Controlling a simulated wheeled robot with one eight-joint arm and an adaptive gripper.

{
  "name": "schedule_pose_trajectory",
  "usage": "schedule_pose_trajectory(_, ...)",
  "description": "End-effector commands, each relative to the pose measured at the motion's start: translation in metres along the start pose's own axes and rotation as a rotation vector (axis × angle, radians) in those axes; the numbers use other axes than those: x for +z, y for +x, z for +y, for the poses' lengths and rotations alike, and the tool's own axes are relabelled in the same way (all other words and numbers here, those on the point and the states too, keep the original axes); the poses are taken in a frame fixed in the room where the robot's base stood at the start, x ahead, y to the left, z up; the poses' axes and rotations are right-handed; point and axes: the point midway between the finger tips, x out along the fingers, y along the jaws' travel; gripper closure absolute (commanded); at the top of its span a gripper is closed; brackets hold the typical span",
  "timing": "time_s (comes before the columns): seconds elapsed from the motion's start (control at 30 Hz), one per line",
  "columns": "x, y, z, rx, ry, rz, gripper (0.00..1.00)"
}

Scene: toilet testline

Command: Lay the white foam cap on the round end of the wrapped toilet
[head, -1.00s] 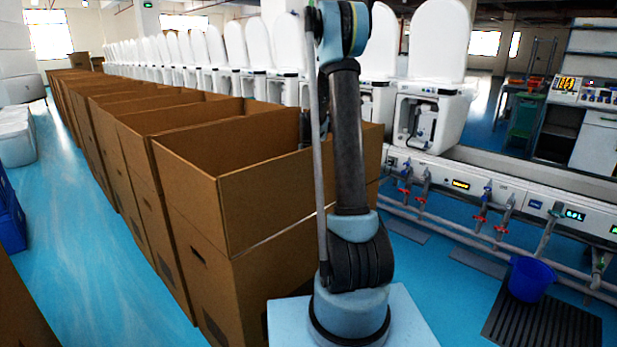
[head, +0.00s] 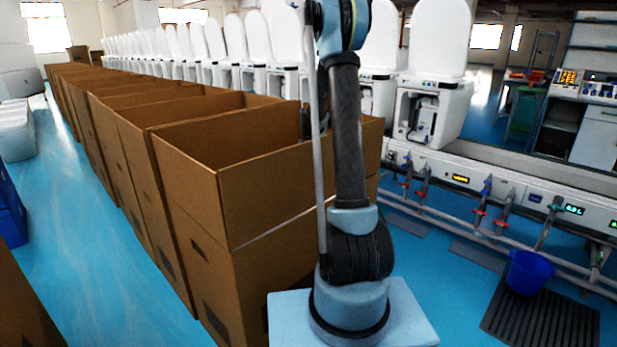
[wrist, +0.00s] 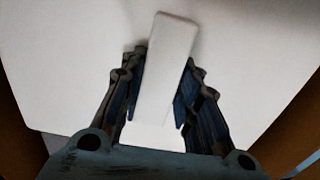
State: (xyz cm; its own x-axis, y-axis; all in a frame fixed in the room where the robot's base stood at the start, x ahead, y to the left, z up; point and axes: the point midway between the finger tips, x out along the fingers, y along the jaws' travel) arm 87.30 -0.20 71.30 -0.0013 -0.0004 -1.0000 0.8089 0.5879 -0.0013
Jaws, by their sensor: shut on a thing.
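My gripper (wrist: 160,100) shows in the wrist view, with a finger on each side of a white foam piece (wrist: 168,55), the foam cap. It is shut on the cap, which points away from my wrist between the fingers. Behind the cap a broad pale surface (wrist: 75,55) fills most of the wrist view; it may be the wrapped toilet, but its round end cannot be made out. Whether the cap touches this surface cannot be told. In the head view my arm reaches over the nearest open carton (head: 270,200), and its walls and my arm hide the gripper, the cap and the carton's contents.
Brown carton walls edge the wrist view at the lower left and right (wrist: 290,125). More open cartons (head: 120,100) run back in a row. Unwrapped white toilets (head: 430,100) stand on the test line behind. A blue bucket (head: 530,272) sits on the floor at right.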

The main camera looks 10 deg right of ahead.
Motion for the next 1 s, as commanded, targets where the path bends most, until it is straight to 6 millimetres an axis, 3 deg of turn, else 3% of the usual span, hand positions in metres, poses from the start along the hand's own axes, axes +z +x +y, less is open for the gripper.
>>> schedule_pose_trajectory(0.47,-0.0002,0.0040,0.0001,0.000,0.000,0.000,1.00)
schedule_pose_trajectory(0.5,-0.0002,0.0040,0.0001,0.000,0.000,0.000,0.66)
schedule_pose_trajectory(0.6,-0.0002,0.0040,0.0001,0.000,0.000,0.000,0.47)
schedule_pose_trajectory(1.0,0.0000,0.0005,0.0000,0.000,0.000,0.000,0.47)
